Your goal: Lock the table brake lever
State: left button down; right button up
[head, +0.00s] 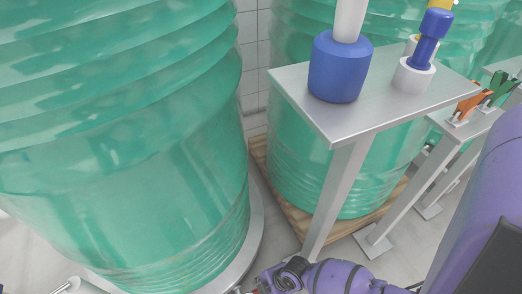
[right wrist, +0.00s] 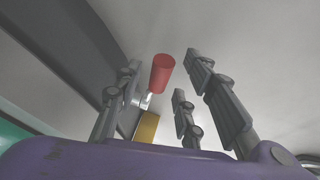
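A red knob (right wrist: 162,73) shows in the right wrist view on a short pale metal rod, with a yellow block (right wrist: 147,127) below it; it looks like the brake lever's handle. My right gripper (right wrist: 165,60) is open, its dark fingers spread on either side of the red knob. I cannot tell whether any finger touches it. In the head view my right gripper (head: 272,280) is at the bottom edge, beside a round grey table (head: 257,228) under the large green drum (head: 130,150). The lever is not clear in the head view. My left gripper is not in view.
A metal stand (head: 335,110) on the right carries a blue-based item (head: 338,70) and a white-and-blue one (head: 414,76). Another green drum (head: 300,170) stands on a wooden pallet (head: 262,155) behind it. Orange clamps (head: 468,106) are farther right.

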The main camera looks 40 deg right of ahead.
jog(key=v, duration=0.7)
dwell(0.6)
